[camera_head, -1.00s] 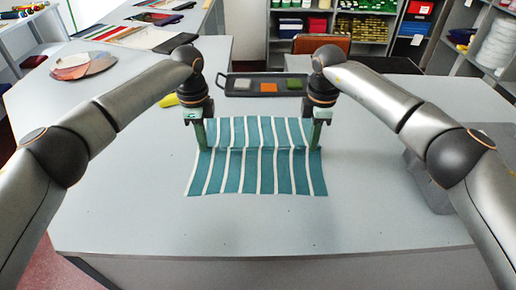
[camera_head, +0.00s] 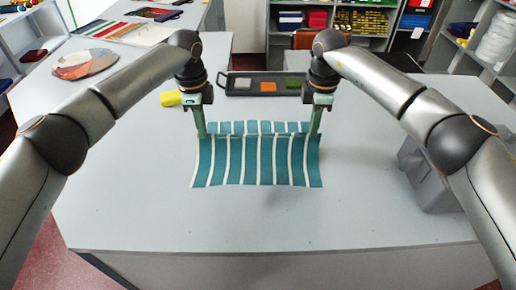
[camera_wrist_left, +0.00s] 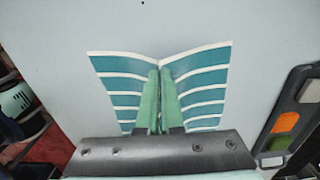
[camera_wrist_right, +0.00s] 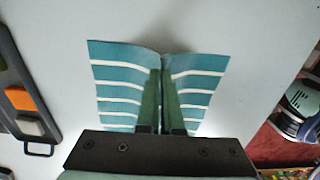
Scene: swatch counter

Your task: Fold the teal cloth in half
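The teal cloth (camera_head: 237,160) with white stripes lies on the grey table in front of me. Its middle is lifted into a ridge running left to right, with a near part sloping toward me and a far part behind. My left gripper (camera_head: 202,135) is shut on the ridge at the cloth's left edge. My right gripper (camera_head: 314,134) is shut on the ridge at the right edge. In the left wrist view the cloth (camera_wrist_left: 205,80) spreads to both sides of the closed fingers. The right wrist view shows the cloth (camera_wrist_right: 112,73) likewise. The ridge hides some of the far part.
A dark tray (camera_head: 238,93) with white, orange and green swatches stands behind the cloth. A yellow object (camera_head: 171,98) lies behind my left gripper, and a round multicoloured plate (camera_head: 85,65) is at the back left. The table (camera_head: 250,225) in front of the cloth is clear.

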